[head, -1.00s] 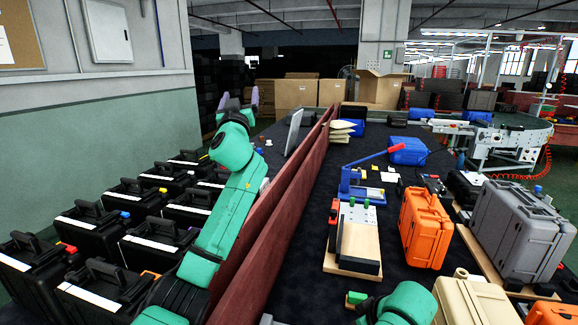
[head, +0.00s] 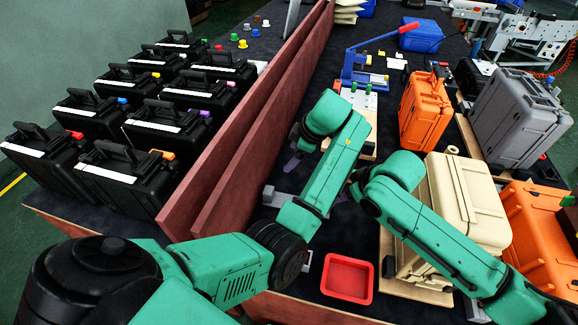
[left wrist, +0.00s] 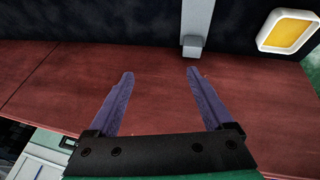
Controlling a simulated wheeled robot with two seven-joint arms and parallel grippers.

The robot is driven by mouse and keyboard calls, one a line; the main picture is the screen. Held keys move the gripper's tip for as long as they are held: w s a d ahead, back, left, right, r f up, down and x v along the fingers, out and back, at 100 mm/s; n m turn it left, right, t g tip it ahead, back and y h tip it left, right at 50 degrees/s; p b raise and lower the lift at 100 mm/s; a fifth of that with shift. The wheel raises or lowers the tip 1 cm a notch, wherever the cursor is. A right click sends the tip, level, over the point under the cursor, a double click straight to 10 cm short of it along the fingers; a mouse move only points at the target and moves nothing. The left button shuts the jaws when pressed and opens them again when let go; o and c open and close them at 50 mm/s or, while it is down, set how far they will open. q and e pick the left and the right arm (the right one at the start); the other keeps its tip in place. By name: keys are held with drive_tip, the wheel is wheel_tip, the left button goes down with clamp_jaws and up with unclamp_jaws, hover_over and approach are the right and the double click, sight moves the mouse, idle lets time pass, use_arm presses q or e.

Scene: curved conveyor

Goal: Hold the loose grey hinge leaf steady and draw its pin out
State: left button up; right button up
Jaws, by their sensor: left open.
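My left gripper (head: 291,166) hangs beside the reddish divider, partly hidden by my arm in the head view. In the left wrist view its two purple fingers (left wrist: 160,73) are apart with nothing between them, over a red-brown board. A grey bar with a small block at its end (left wrist: 194,44) lies past the fingertips, apart from them. A small grey piece (head: 270,194) shows by the divider in the head view. I cannot tell if either grey part is the hinge leaf; no pin can be made out. My right arm crosses the bench; its gripper is not visible.
The long divider (head: 262,125) stands left of the work area. A red tray (head: 348,278), a beige case (head: 465,205), orange case (head: 425,110) and grey case (head: 515,115) lie right. A blue press (head: 365,65) stands behind. Black cases (head: 135,185) fill the left.

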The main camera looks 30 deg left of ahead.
sight(273, 191)
use_arm(q)
drive_tip(key=s+a+f, duration=0.1)
drive_tip(key=f, duration=0.4)
drive_tip(key=s+a+f+g, duration=0.1)
drive_tip(key=s+a+f, duration=0.1)
drive_tip(key=f, duration=0.3)
drive_tip(key=s+a+f+g+h, duration=0.1)
drive_tip(key=s+f, duration=0.1)
drive_tip(key=f, duration=0.3)
drive_tip(key=shift+a+f+m, duration=0.1)
drive_tip(key=shift+a+m, duration=0.2)
drive_tip(key=shift+m, duration=0.1)
clamp_jaws()
use_arm(e)
drive_tip(key=shift+o, duration=1.3)
drive_tip(key=w+r+n+g, duration=0.3)
drive_tip(key=n, duration=0.3)
drive_tip(key=shift+h, duration=0.3)
drive_tip(key=x, duration=1.1)
drive_tip(key=shift+a+f, duration=0.15)
drive_tip(key=shift+f, duration=0.15)
